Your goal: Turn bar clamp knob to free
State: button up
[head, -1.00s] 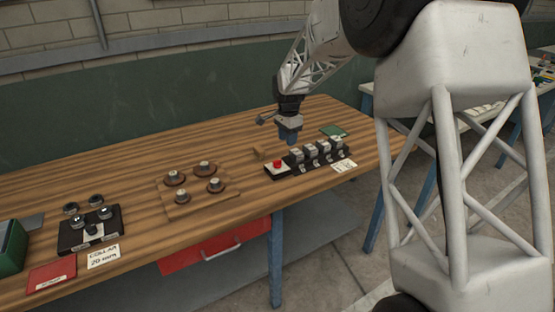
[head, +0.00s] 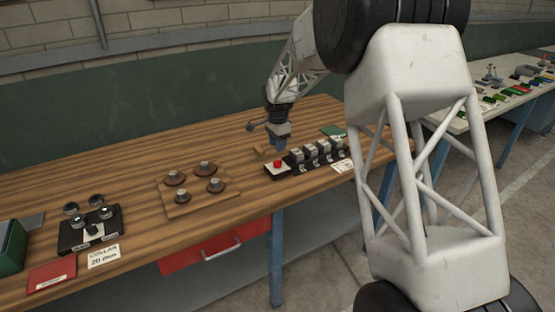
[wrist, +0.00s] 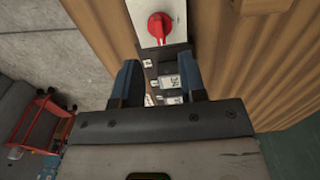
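The red knob (head: 277,163) sits on a white plate at the left end of a dark bar (head: 325,160) that carries several grey clamps. In the wrist view the knob (wrist: 159,26) is at the top, on its white plate, with a raised grip across it. My gripper (head: 280,144) points down just above the knob and the nearest clamps. In the wrist view my gripper (wrist: 160,75) has its two blue fingers apart with nothing held between them. The knob lies beyond the fingertips, not touched. Parts of the clamps and labels show between the fingers.
A wooden board with several round knobs (head: 196,187) lies left of the bar. A black block with dark collars (head: 90,228) and a "COLLAR 20 mm" card (head: 104,257) are farther left. A green piece (head: 333,131) lies behind the clamps.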

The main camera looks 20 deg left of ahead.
aim_at(278, 163)
jog(key=shift+f, duration=3.4)
grip_shut()
